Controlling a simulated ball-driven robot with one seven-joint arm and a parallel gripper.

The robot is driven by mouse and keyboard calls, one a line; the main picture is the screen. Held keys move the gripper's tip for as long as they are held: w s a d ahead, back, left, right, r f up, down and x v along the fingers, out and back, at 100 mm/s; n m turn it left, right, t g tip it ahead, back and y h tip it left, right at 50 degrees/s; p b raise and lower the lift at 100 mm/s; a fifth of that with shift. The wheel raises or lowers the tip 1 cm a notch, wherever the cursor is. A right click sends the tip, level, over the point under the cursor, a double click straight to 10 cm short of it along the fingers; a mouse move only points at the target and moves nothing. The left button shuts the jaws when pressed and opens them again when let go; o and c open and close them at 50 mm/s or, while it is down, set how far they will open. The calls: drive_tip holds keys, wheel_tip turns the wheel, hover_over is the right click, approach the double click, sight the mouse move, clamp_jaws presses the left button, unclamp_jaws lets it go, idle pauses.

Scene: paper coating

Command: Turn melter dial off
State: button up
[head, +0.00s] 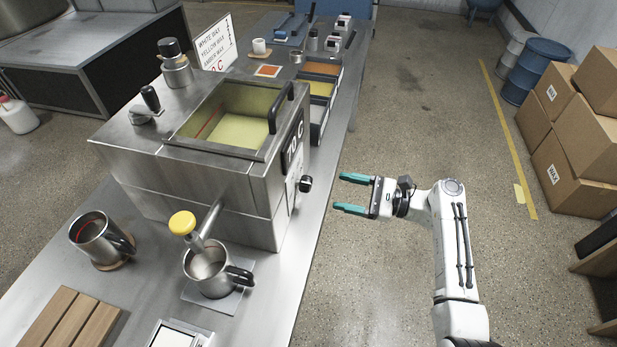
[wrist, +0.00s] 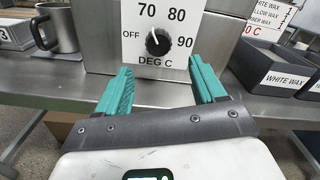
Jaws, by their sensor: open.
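The melter (head: 215,150) is a steel box on the bench with yellow wax in its open top. Its black dial (head: 305,184) sticks out of the right-hand face. In the wrist view the dial (wrist: 158,42) sits on a white plate marked OFF, 70, 80, 90 and DEG C. Its pale mark seems to point up and slightly left, near 70, though it is small. My gripper (head: 338,192) is open and empty, its teal fingers facing the dial with a gap between. In the wrist view the gripper (wrist: 160,68) has a finger on either side below the dial.
A yellow-handled spout (head: 184,223) stands over a steel jug (head: 213,271) on the bench. Another steel mug (head: 97,238) stands left of it. Wax bins (head: 320,88) line the bench behind the melter. The floor right of the bench is clear around my arm; boxes (head: 576,150) stand farther right.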

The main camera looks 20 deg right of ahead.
sight(310, 186)
drive_tip(key=p+x, duration=0.1)
drive_tip(key=x, duration=0.8)
drive_tip(key=shift+a, duration=0.15)
drive_tip(key=c, duration=1)
